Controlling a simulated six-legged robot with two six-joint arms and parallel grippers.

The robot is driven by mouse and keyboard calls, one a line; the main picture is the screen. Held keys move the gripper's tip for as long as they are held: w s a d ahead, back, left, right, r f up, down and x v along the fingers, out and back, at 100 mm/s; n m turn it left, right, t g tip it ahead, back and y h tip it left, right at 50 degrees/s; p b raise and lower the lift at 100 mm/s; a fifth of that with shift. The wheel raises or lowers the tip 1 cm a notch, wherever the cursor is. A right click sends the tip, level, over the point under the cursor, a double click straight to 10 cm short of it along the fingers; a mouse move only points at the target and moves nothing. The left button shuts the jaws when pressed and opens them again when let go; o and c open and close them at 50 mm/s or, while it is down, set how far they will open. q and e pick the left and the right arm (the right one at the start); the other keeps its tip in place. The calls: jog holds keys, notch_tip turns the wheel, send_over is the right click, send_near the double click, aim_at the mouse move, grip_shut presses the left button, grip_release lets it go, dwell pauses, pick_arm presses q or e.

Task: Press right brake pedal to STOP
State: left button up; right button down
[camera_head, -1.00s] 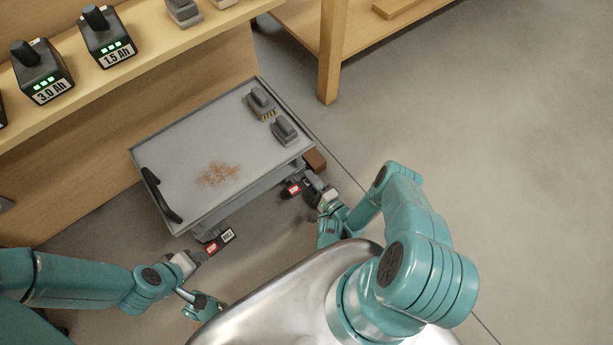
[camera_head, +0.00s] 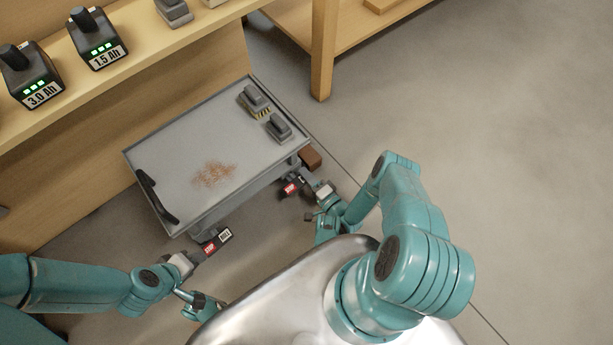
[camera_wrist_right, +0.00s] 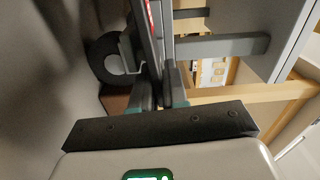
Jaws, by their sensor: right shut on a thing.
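The grey cart (camera_head: 165,150) stands on the floor by the bench. Its right brake pedal (camera_head: 291,188) is dark with a red label and sticks out below the cart's right front corner. My right gripper (camera_head: 304,188) is at this pedal, shut on it. In the right wrist view, a dark bar with a red strip (camera_wrist_right: 150,18) runs to the closed fingers (camera_wrist_right: 164,88). The fingers partly hide the pedal, and its tilt is unclear. The left brake pedal (camera_head: 217,241) shows red STOP and white labels. My left gripper (camera_head: 200,250) is beside it; its jaws are too small to read.
A dark caster wheel (camera_wrist_right: 108,60) is close to my right fingers. A brown block (camera_head: 310,158) is at the cart's right corner. Two grey battery-like blocks (camera_head: 279,127) lie on the cart top. The shelf with batteries (camera_head: 98,40) is behind. Floor at right is clear.

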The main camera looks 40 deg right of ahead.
jog(key=shift+r+n, duration=0.25)
jog(key=shift+n, duration=0.65)
jog(key=c, duration=1.2)
grip_release()
jog(key=shift+c, duration=0.2)
